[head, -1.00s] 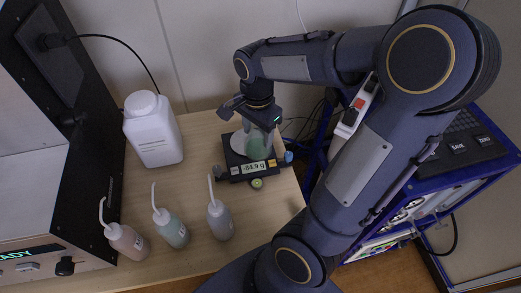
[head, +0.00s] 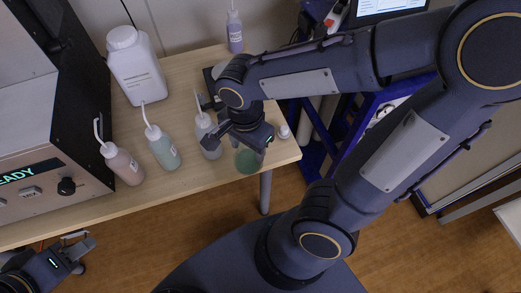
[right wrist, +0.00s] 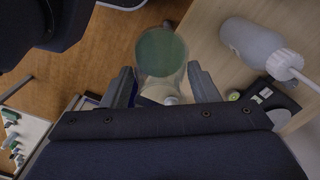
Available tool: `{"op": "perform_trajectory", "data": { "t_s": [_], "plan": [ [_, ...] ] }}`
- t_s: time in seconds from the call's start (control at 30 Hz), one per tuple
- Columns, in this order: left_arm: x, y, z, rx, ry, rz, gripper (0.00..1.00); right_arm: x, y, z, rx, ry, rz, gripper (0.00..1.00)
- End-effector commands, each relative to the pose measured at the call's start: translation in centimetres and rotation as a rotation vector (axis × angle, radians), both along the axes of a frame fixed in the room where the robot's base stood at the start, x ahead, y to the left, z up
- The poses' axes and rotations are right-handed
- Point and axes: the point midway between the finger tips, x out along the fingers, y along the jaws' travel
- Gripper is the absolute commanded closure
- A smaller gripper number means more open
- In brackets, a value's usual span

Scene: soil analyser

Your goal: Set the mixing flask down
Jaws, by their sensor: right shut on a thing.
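The mixing flask (head: 248,162), clear with green liquid, is held by my right gripper (head: 250,140) near the front right edge of the table (head: 205,176). In the right wrist view the flask (right wrist: 161,52) sits between the two fingers (right wrist: 163,88). It overlaps the table's edge there, with floor on its left. I cannot tell whether its base touches the tabletop. My left gripper (head: 78,242) is at the lower left, away from the flask, with its finger gap unclear.
Squeeze bottles with pink (head: 123,165), green (head: 163,148) and grey (head: 208,137) contents stand left of the flask. A white jug (head: 137,68) and a purple bottle (head: 235,33) stand farther back. The scale (right wrist: 268,98) is mostly hidden by my arm in the head view.

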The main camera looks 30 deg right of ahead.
Motion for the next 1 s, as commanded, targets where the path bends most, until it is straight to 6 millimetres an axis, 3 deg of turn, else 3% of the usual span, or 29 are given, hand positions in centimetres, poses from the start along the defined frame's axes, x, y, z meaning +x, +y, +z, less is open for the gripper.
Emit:
{"op": "perform_trajectory", "data": {
  "t_s": [0.13, 0.43, 0.6, 1.0],
  "plan": [
    [0.0, 0.0, 0.1, 0.0, 0.0, 0.0, 0.64, 1.7, -1.1, -1.0, -0.004, 0.005, -0.004, 0.68],
    [0.0, 0.0, 0.4, 0.0, 0.0, 0.0, 0.64, 7.6, -5.2, -4.2, -0.005, 0.006, -0.005, 0.68],
    [0.0, 0.0, 0.2, 0.0, 0.0, 0.0, 0.64, 9.5, -6.5, -7.4, -0.003, 0.005, -0.002, 0.68],
    [0.0, 0.0, 0.2, 0.0, 0.0, 0.0, 0.64, 11.4, -7.6, -11.1, -0.002, 0.005, 0.001, 0.68]
  ]
}}
